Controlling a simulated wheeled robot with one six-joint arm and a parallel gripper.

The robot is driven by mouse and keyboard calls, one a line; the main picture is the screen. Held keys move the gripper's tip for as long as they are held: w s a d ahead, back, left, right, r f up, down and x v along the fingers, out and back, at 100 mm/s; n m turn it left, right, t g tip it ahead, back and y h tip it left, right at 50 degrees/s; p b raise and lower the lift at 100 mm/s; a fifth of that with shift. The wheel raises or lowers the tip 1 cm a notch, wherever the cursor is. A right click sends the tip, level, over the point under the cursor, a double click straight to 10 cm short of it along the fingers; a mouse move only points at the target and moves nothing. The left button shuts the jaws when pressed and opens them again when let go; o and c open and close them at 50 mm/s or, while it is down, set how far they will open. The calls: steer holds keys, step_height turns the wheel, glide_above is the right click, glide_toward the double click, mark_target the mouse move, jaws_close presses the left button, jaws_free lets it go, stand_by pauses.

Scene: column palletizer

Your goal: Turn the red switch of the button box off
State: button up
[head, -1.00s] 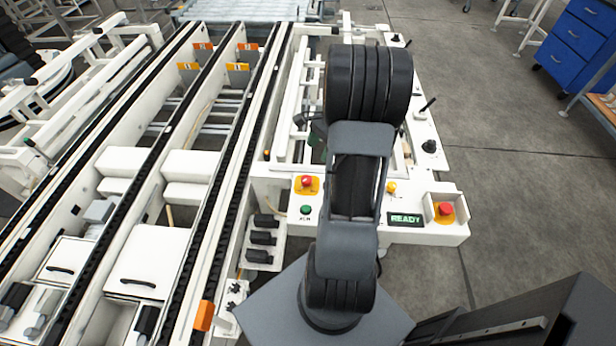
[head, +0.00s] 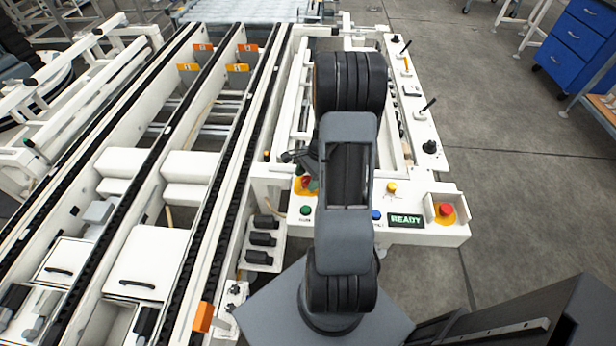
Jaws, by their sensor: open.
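The white button box panel (head: 440,232) lies in front of and to the right of the conveyor. At its left end a red switch (head: 302,184) on a yellow plate is partly covered by my gripper. A second red knob (head: 445,209) on a yellow base sits in a white guard at the right end. My gripper (head: 312,184) is mostly hidden by my own arm; a dark part and a greenish tip show just left of the arm. The tip overlaps the left red switch in the picture; I cannot tell whether they touch. It is open.
The panel also has a green button (head: 306,210), a blue button (head: 376,215), a yellow button (head: 391,187) and a READY display (head: 406,220). A black joystick (head: 428,104) and a black knob (head: 429,147) stand on the right rail. Open floor lies right.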

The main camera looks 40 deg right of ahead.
steer(key=shift+c, duration=0.2)
steer(key=c, duration=0.9)
steer(key=n+g, duration=0.1)
steer(key=n, duration=0.3)
steer(key=shift+n+g, duration=0.4)
steer(key=n, duration=0.2)
steer(key=n+g+h, duration=0.1)
steer(key=n, duration=0.1)
steer(key=shift+w+n+g, duration=0.1)
steer(key=shift+n+g, duration=0.2)
steer(key=n, duration=0.2)
steer(key=n+g+h, duration=0.1)
steer(key=n, duration=0.1)
steer(key=shift+a+h, duration=0.1)
steer(key=shift+h, duration=0.2)
steer(key=shift+n+g+h+p, duration=0.3)
steer(key=shift+n+h, duration=0.4)
steer(key=shift+n, duration=1.7)
